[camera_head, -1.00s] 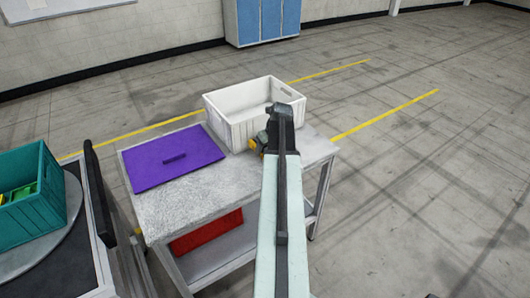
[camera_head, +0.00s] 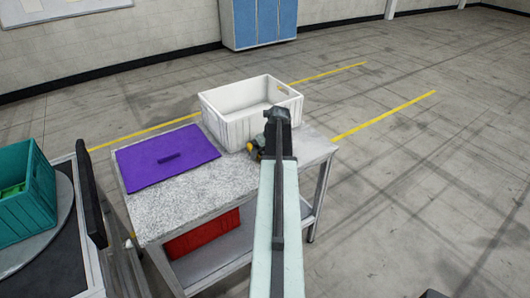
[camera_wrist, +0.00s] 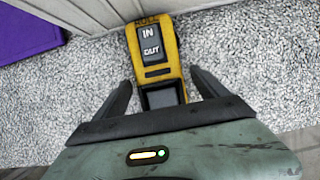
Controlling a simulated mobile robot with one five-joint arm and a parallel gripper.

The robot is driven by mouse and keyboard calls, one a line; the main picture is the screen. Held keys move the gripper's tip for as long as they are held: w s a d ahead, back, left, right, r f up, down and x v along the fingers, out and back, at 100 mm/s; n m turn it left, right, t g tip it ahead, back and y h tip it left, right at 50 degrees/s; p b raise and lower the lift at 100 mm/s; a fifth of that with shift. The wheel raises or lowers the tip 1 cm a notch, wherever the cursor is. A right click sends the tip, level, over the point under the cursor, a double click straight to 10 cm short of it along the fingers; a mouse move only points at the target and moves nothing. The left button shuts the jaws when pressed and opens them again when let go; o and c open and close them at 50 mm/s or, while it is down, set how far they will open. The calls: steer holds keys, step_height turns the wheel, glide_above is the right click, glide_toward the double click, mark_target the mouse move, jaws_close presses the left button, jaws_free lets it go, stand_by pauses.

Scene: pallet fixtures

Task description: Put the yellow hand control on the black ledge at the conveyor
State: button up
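The yellow hand control (camera_wrist: 155,75) lies on the grey speckled top of a table, close to the white crate. Its dark rocker marked IN and OUT faces up in the wrist view. In the head view only a small yellow part (camera_head: 252,150) shows beside my arm. My gripper (camera_wrist: 162,82) is open, with one finger on each side of the control's lower end and a visible gap on both sides. I cannot make out a black ledge at a conveyor for certain; a black upright panel (camera_head: 91,195) stands at the left.
The white crate (camera_head: 228,126) stands on the table's back corner, just behind the control. A purple lid-like panel (camera_head: 160,172) lies left of it. A red bin (camera_head: 203,236) sits on the shelf below. A teal crate (camera_head: 25,212) stands on a round plate at the left. Floor at right is clear.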

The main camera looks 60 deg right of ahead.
steer(key=shift+r+p, duration=0.3)
steer(key=p+v, duration=1)
steer(key=v, duration=0.1)
steer(key=shift+s+r+p, duration=0.3)
steer(key=shift+p, duration=0.1)
steer(key=shift+a, duration=0.15)
